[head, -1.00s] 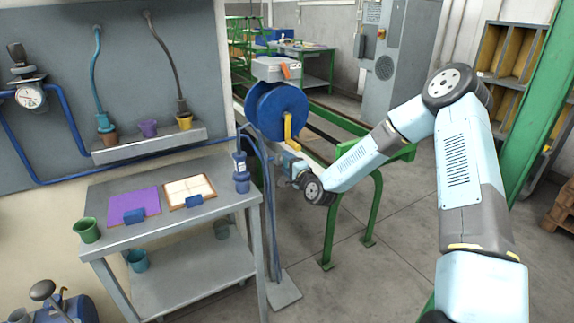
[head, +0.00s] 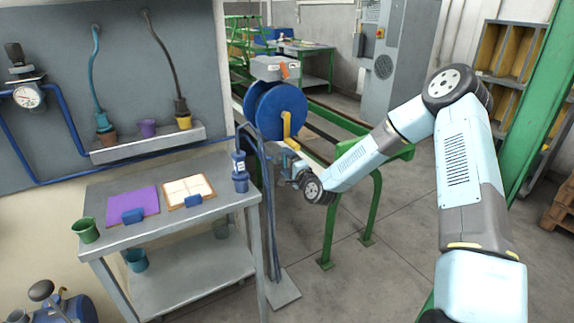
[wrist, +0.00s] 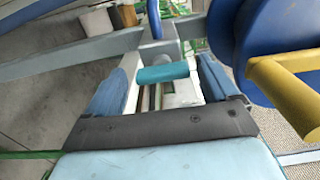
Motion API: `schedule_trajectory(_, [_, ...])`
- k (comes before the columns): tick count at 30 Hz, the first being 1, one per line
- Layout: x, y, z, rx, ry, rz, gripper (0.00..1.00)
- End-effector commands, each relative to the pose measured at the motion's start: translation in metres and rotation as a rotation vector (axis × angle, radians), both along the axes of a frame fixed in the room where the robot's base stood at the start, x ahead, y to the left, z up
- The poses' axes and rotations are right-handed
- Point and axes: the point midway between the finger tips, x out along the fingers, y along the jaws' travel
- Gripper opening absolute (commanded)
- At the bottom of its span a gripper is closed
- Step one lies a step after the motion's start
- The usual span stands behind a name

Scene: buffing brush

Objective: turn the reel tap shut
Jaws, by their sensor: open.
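The hose reel (head: 275,110) is a blue double-disc drum with a yellow crank (head: 288,127), behind the end of the grey bench. In the wrist view its blue disc (wrist: 225,28) and yellow crank (wrist: 283,85) fill the right side. A short teal bar (wrist: 163,73), which looks like the tap's handle, lies crosswise between my fingers. My gripper (wrist: 162,67) is open, with one blue finger on each side of the bar and a gap at both. In the head view my gripper (head: 285,161) is just below the crank, and the tap is too small to make out.
A grey bench (head: 205,222) stands left of my gripper, with a blue bottle-like fitting (head: 240,172) and hanging blue hoses at its right end. A green rail frame (head: 377,205) stands close to my forearm.

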Motion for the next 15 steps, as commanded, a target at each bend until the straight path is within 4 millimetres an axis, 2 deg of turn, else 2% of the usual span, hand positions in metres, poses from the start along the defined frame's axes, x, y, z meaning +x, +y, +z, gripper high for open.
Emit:
schedule_trajectory(5, [-0.006,-0.004,0.000,0.000,0.000,0.000,0.87])
schedule_trajectory(15, [-0.047,-0.030,-0.001,0.000,0.002,0.000,0.87])
